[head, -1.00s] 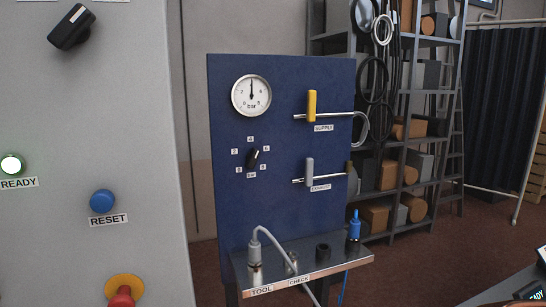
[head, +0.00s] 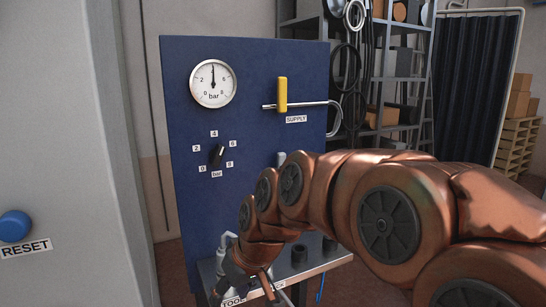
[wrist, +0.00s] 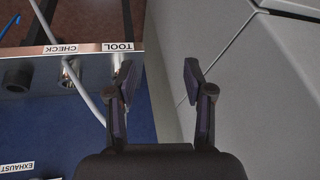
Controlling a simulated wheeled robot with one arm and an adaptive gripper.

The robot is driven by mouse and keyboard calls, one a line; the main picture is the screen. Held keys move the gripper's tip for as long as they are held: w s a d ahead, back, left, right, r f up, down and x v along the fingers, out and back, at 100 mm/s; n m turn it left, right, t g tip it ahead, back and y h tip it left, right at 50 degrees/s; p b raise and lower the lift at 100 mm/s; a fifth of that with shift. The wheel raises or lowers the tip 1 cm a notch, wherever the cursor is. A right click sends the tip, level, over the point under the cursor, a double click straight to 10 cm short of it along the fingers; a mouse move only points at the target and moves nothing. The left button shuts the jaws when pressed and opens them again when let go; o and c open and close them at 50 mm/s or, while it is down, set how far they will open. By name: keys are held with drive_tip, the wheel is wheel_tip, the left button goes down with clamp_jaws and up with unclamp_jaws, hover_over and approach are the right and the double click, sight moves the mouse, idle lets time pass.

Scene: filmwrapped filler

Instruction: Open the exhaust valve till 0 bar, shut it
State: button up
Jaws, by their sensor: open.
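The exhaust valve is mostly hidden behind my arm in the head view; only the top of its grey handle (head: 281,158) shows. In the wrist view its EXHAUST label (wrist: 17,168) shows at the lower left edge, but the handle does not. The pressure gauge (head: 213,83) is on the blue panel (head: 185,125), its needle pointing straight up at about 4 bar. My gripper (wrist: 158,78) is open and empty, beside the shelf's TOOL end, between panel and grey cabinet. In the head view it is low, at the shelf's front left.
The yellow supply handle (head: 282,94) stands upright across its pipe. A black regulator knob (head: 217,154) is below the gauge. A grey hose (wrist: 86,98) runs close to my left finger. The grey cabinet (wrist: 260,110) is to the right in the wrist view.

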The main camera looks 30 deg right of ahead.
drive_tip(key=w+d+r+t, duration=0.4)
drive_tip(key=w+d+r, duration=0.4)
drive_tip(key=w, duration=0.3)
drive_tip(key=m+t+h, duration=0.2)
drive_tip(key=t+h, duration=0.2)
drive_tip(key=t, duration=0.1)
approach(283, 154)
drive_tip(key=x, duration=0.4)
drive_tip(key=p+x, duration=0.1)
drive_tip(key=x, duration=0.5)
drive_tip(key=shift+w+d+f, duration=0.1)
drive_tip(key=shift+w+f, duration=0.15)
drive_tip(key=shift+w, duration=0.3)
clamp_jaws()
